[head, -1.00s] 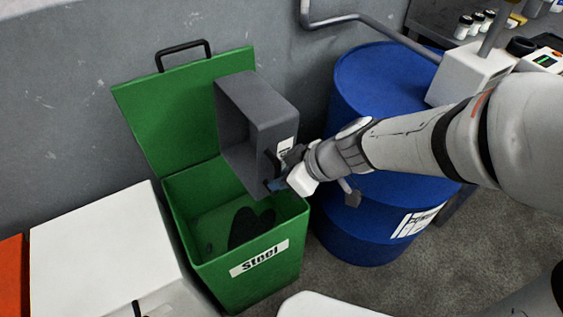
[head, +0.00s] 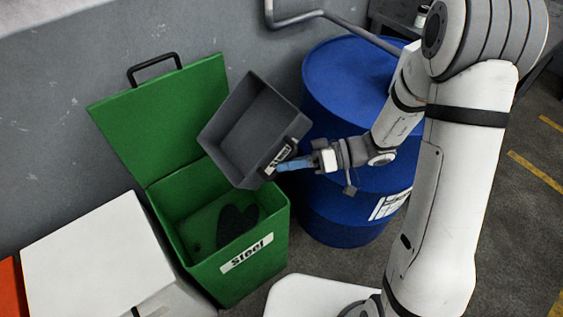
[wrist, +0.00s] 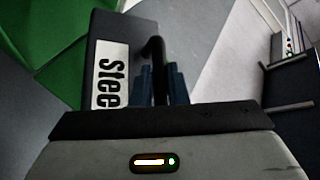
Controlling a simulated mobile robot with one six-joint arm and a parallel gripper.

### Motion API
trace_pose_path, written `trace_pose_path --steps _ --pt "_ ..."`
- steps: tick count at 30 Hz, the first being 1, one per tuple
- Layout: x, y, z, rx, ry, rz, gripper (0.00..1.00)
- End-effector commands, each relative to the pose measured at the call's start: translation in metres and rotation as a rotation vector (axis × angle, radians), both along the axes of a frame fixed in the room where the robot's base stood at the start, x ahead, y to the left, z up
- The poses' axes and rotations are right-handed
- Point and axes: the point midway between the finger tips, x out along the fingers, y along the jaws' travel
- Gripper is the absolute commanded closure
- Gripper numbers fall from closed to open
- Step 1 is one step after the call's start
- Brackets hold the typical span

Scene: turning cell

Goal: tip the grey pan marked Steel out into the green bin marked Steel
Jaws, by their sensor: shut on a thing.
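The grey pan (head: 243,118) is held up over the right rear part of the green Steel bin (head: 252,272). It is tilted, with its open side towards the camera, and the inside that shows looks empty. My gripper (head: 286,165) is shut on the pan's dark handle, beside the pan's Steel label. In the wrist view, the blue fingers (wrist: 160,86) are on either side of the handle, and the pan (wrist: 120,30) shows with its label. The bin's lid (head: 165,115) stands open against the wall. A dark heap (head: 237,222) lies on the bin's floor.
A blue drum (head: 340,215) stands close right of the bin, beneath my forearm. A white-topped box (head: 95,255) stands at the bin's left, with an orange one (head: 9,285) beyond. A grey pipe (head: 345,28) runs along the wall above the drum.

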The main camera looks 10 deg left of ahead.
Motion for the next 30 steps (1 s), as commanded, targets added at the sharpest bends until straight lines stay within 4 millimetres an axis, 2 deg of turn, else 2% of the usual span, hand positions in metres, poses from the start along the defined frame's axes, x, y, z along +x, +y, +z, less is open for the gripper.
trace_pose_path --steps 3,18,30 --pt "0.003 -0.003 -0.011 0.056 0.063 -0.001 1.0" --pt "0.005 -0.005 -0.038 0.264 0.307 0.002 1.0" --pt "0.007 -0.006 -0.05 0.402 0.469 0.003 1.0"
